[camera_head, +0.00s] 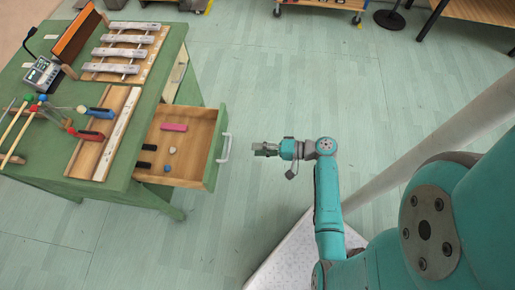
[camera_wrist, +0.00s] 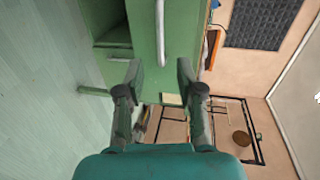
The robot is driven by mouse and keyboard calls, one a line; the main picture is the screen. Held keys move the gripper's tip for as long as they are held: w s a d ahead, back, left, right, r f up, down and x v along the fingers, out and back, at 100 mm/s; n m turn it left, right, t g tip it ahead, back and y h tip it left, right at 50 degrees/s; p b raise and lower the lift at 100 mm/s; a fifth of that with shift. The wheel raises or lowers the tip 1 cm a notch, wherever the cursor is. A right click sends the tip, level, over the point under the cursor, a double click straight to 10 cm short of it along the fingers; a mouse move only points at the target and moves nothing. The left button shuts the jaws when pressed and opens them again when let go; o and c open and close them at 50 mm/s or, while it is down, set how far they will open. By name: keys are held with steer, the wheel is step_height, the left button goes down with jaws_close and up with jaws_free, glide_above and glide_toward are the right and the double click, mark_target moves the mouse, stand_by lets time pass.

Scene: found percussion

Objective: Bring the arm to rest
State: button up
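My gripper (camera_head: 266,150) is at the end of my teal arm, in the air over the floor, to the right of the open drawer (camera_head: 208,164) of a green table (camera_head: 105,195). In the wrist view my gripper (camera_wrist: 158,80) has its two fingers spread apart with nothing between them. The drawer's handle (camera_wrist: 160,30) shows beyond the fingertips, apart from them. In the head view a gap of floor lies between the handle and my gripper.
The drawer holds a pink block (camera_head: 174,127) and several small dark and pale things. On the table are metal bars on a wooden frame (camera_head: 125,50), a wooden board (camera_head: 103,135), mallets and screwdriver-like tools, and a small grey device (camera_head: 43,74). The floor (camera_head: 270,85) behind my gripper is clear.

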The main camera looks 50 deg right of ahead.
stand_by(0.4)
steer(key=s+a+f+g+h, duration=0.3)
steer(key=s+a+f+h, duration=0.3)
steer(key=s+a, duration=0.4)
steer(key=s+a+r+n+h, duration=0.2)
steer(key=s+r+n+h, duration=0.1)
steer(key=s, duration=0.4)
steer(key=s+r+n+t, duration=0.2)
steer(key=s+r+n, duration=0.1)
steer(key=r, duration=0.8)
steer(key=s+r+n+t, duration=0.3)
steer(key=s+r+n, duration=0.1)
steer(key=r, duration=0.7)
steer(key=shift+s+a+n, duration=0.2)
steer(key=shift+a+n, duration=0.2)
steer(key=shift+a, duration=0.05)
